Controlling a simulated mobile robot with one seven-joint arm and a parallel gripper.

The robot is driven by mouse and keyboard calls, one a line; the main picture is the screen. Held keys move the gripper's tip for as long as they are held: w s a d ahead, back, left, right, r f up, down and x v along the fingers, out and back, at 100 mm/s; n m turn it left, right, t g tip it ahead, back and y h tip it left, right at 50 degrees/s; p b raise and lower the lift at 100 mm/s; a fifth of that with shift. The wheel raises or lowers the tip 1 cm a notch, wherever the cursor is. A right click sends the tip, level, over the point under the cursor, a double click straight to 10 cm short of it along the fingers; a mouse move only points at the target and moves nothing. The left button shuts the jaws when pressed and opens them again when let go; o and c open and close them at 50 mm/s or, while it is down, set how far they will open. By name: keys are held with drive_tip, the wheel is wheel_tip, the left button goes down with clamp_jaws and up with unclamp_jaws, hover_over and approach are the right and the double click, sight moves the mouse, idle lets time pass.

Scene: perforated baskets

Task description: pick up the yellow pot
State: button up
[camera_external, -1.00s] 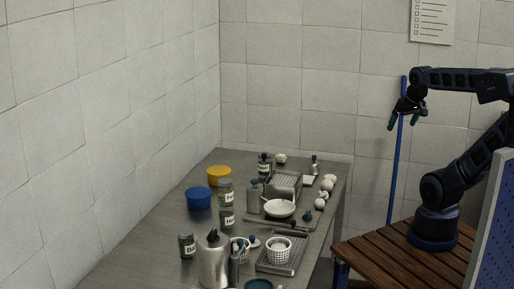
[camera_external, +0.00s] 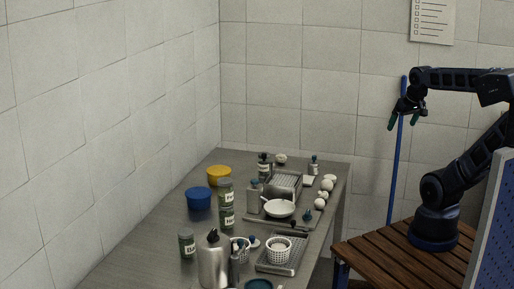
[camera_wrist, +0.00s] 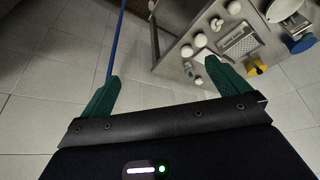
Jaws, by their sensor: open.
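The yellow pot (camera_external: 219,178) is a low round tub. It stands near the far left corner of the steel table, close to the wall. In the wrist view the yellow pot (camera_wrist: 255,68) shows small at the right, partly blocked from clear sight by other items. My gripper (camera_external: 403,120) is held high, well to the right of the table and away from the pot. In the wrist view my gripper (camera_wrist: 165,84) has its green fingers wide apart with nothing between them.
A blue pot (camera_external: 199,199) stands in front of the yellow one. Labelled jars (camera_external: 226,191) stand close to its right. A grater (camera_external: 284,183), a white bowl (camera_external: 279,208), a metal jug (camera_external: 213,262) and white baskets crowd the table (camera_external: 160,236). Its left side is clear.

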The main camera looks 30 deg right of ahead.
idle(0.4)
drive_tip(key=w+a+r+n+g, duration=0.1)
drive_tip(key=w+a+r+n, duration=0.2)
drive_tip(key=w, duration=0.6)
drive_tip(key=w+a+r+n, duration=0.1)
drive_tip(key=w+a+r, duration=0.3)
drive_tip(key=w, duration=0.6)
drive_tip(key=w+a+f+n, duration=0.2)
drive_tip(key=w+a+n, duration=0.2)
drive_tip(key=w+a, duration=0.9)
drive_tip(key=n+g+y, duration=0.1)
drive_tip(key=n+g, duration=0.2)
drive_tip(key=n, duration=0.5)
approach(219, 170)
drive_tip(key=shift+d+f, duration=0.25)
drive_tip(key=shift+d, duration=0.15)
drive_tip(key=shift+w+a+f, duration=0.1)
drive_tip(key=shift+a+f, duration=0.2)
drive_tip(key=shift+f, duration=1.5)
drive_tip(key=shift+w+a+f, duration=0.1)
drive_tip(key=shift+a+f, duration=0.2)
drive_tip(key=shift+f, duration=1.55)
drive_tip(key=shift+w+a+f, duration=0.1)
drive_tip(key=shift+a+f, duration=0.2)
drive_tip(key=shift+f, duration=1.5)
drive_tip(key=c, duration=0.6)
